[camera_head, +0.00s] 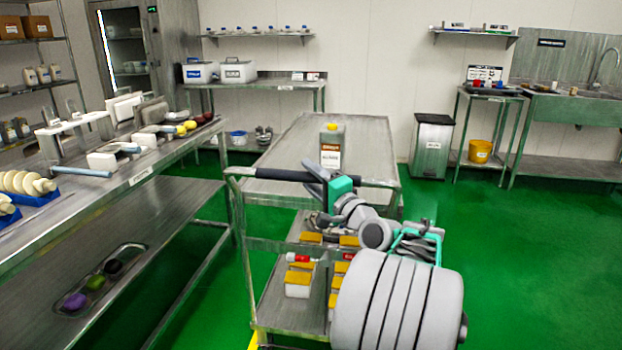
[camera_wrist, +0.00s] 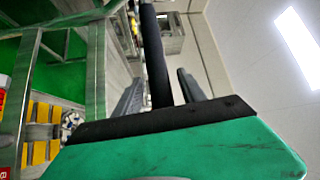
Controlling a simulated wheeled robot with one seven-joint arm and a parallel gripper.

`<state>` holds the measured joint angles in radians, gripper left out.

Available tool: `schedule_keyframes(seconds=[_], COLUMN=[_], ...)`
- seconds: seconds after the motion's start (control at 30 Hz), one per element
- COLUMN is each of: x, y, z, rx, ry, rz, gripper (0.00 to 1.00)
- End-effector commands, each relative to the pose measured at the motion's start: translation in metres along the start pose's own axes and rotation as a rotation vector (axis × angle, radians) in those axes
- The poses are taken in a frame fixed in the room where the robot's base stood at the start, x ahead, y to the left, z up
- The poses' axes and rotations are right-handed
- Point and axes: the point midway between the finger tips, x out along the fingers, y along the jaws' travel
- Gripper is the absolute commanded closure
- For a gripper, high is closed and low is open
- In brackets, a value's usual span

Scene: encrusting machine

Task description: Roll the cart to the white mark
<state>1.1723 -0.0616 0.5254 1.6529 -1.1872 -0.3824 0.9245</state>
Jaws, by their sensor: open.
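The cart (camera_head: 295,145) is a grey metal trolley with a black push handle (camera_head: 285,175) on its near side. My gripper (camera_head: 316,178) is open at this handle, near its middle. In the wrist view the black handle (camera_wrist: 154,52) runs between the two dark fingers of my gripper (camera_wrist: 160,92). Whether the fingers touch it, I cannot tell. A bottle (camera_head: 332,148) with a yellow cap and orange label stands upright on the cart's top. My arm hides part of the cart's right side. I see no white mark on the floor in either view.
A long steel bench (camera_head: 105,165) with tools stands close on the cart's left. Several yellow-lidded containers (camera_head: 297,284) sit on the cart's lower shelf. A back table (camera_head: 262,82), a bin (camera_head: 432,145) and a sink bench (camera_head: 570,110) line the wall. Green floor (camera_head: 530,260) is clear at right.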

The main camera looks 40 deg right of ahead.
Motion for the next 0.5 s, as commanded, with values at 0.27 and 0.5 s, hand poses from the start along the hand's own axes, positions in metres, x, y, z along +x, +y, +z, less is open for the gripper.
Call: schedule_keyframes(seconds=[0.27,0.5], x=[-0.0002,-0.0003], y=[0.0000,0.0000], z=[0.0003,0.0004], rx=[-0.001,-0.001], ry=[-0.001,-0.001], rz=[0.000,0.001], gripper=[0.71,0.91])
